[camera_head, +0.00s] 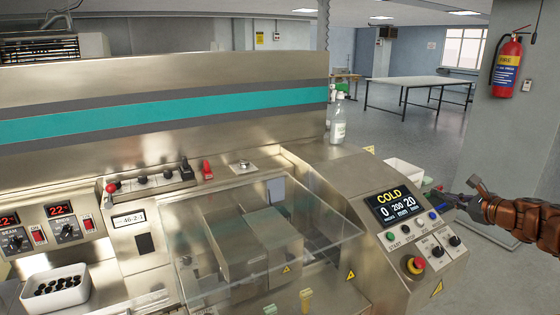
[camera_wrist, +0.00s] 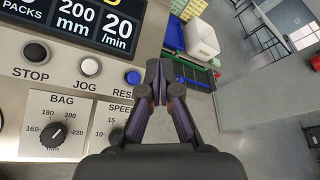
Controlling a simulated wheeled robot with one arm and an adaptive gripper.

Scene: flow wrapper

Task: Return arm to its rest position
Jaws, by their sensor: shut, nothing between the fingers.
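My gripper (camera_wrist: 160,75) is shut and empty in the wrist view, its fingertips together just right of the blue RESET button (camera_wrist: 133,77). In the head view my gripper (camera_head: 447,201) is at the right, beside the control panel of the flow wrapper (camera_head: 110,185), with my arm reaching in from the right edge. The panel display (camera_head: 398,205) reads COLD, 0, 200 mm and 20/min. Whether the fingertips touch the panel cannot be told.
A red emergency stop (camera_head: 414,265) sits low on the panel. A clear guard (camera_head: 330,245) covers the machine's middle. A spray bottle (camera_head: 338,120) stands behind the panel. White and green bins (camera_head: 405,172) are behind my gripper. Open floor lies to the right.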

